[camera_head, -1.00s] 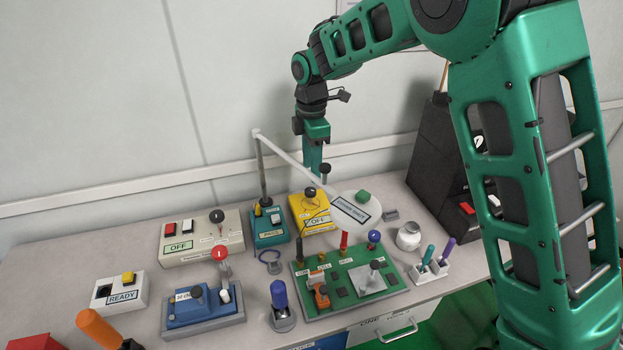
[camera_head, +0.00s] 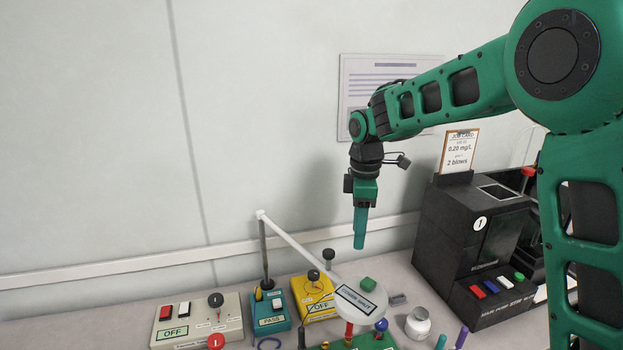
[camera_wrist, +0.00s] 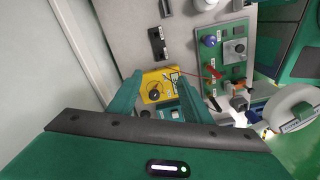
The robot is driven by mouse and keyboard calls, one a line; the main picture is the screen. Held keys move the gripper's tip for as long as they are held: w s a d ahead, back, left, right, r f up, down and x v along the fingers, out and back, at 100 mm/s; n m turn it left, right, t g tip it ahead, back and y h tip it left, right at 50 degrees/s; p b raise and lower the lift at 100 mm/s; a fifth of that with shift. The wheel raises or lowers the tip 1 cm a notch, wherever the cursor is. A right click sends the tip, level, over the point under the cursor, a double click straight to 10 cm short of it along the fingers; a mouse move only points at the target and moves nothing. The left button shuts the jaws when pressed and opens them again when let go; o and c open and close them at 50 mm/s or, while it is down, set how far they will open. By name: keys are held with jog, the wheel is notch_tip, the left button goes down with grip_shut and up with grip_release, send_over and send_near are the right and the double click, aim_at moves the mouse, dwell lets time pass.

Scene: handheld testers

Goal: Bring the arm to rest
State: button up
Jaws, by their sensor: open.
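My arm is raised above the back of the bench, bent at the elbow, with the hand pointing down. My gripper (camera_head: 360,228) hangs in the air near the wall, apart from everything on the bench. In the wrist view its two green fingers (camera_wrist: 157,100) are spread apart with nothing held between them. Beyond the fingers, the yellow tester (camera_wrist: 153,88) with a black knob shows on the bench below. The yellow tester also shows in the head view (camera_head: 318,308), left of the gripper.
A white arm with a round "COVER SHUT" disc (camera_head: 358,302) spans the bench below the gripper. A black machine (camera_head: 465,250) with coloured buttons stands at right. A beige OFF box (camera_head: 200,325), teal box (camera_head: 270,312) and white jar (camera_head: 418,324) stand on the bench. Air at left is clear.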

jog(key=s+d+r+m, duration=0.1)
jog(key=s+d+m, duration=0.55)
jog(key=d, duration=0.45)
jog(key=s+d+r+m, duration=0.2)
jog(key=s+d+m, duration=0.3)
jog(key=s+d, duration=0.4)
jog(key=s+d+f+m, duration=0.2)
jog(key=s+d+m, duration=0.2)
jog(key=s, duration=0.6)
jog(key=s+d+f+m, duration=0.2)
jog(key=s+d+m, duration=0.3)
jog(key=s, duration=0.5)
jog(key=shift+f+m, duration=0.2)
jog(key=shift+m, duration=1.05)
jog(key=shift+w+f, duration=0.25)
jog(key=shift+w, duration=0.35)
